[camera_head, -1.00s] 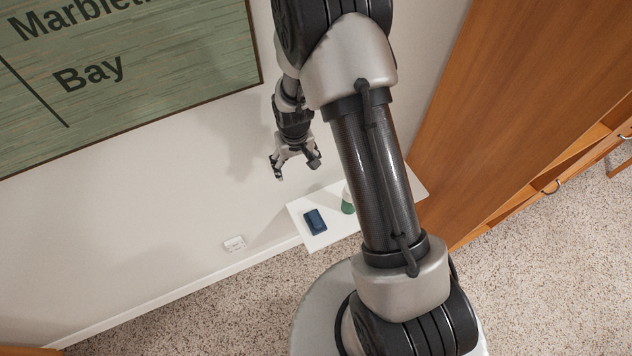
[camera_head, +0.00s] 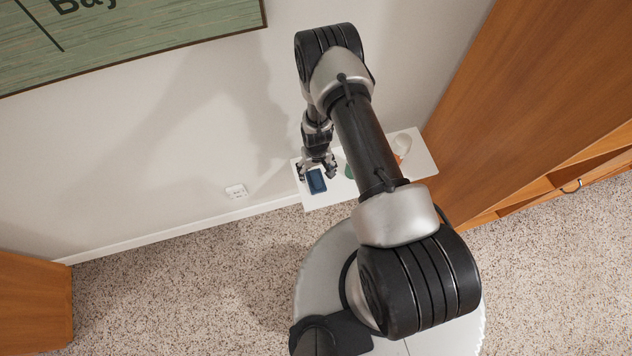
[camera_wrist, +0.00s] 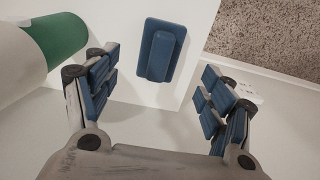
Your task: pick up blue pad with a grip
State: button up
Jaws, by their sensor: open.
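The blue pad with a grip (camera_head: 317,182) lies on a white shelf (camera_head: 322,201) near its left end. In the wrist view the pad (camera_wrist: 175,34) is a flat blue rectangle with a raised lighter-blue bar (camera_wrist: 162,57) along it. My gripper (camera_head: 316,172) is over the shelf at the pad. In the wrist view the open gripper (camera_wrist: 155,100) has its two fingers to the left and right, with the pad ahead between and beyond the fingertips. Nothing is held. I cannot tell the exact height above the pad.
A green and white round object (camera_wrist: 55,40) lies close to the left finger in the wrist view. A whitish item (camera_head: 403,145) is on the shelf's right part. A wooden cabinet (camera_head: 530,110) stands at right, and the wall (camera_head: 130,150) is behind.

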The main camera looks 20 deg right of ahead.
aim_at(316, 177)
jog(key=f+b, duration=0.1)
jog(key=f, duration=0.4)
jog(key=f+b, duration=0.1)
jog(key=f, duration=0.1)
jog(key=shift+w+f+b, duration=0.2)
jog(key=shift+w+b, duration=0.05)
jog(key=shift+b, duration=0.05)
jog(key=c, duration=1.2)
jog(key=shift+o, duration=0.2)
jog(key=shift+r, duration=0.1)
notch_tip(316, 177, up, 20)
jog(key=p, duration=0.6)
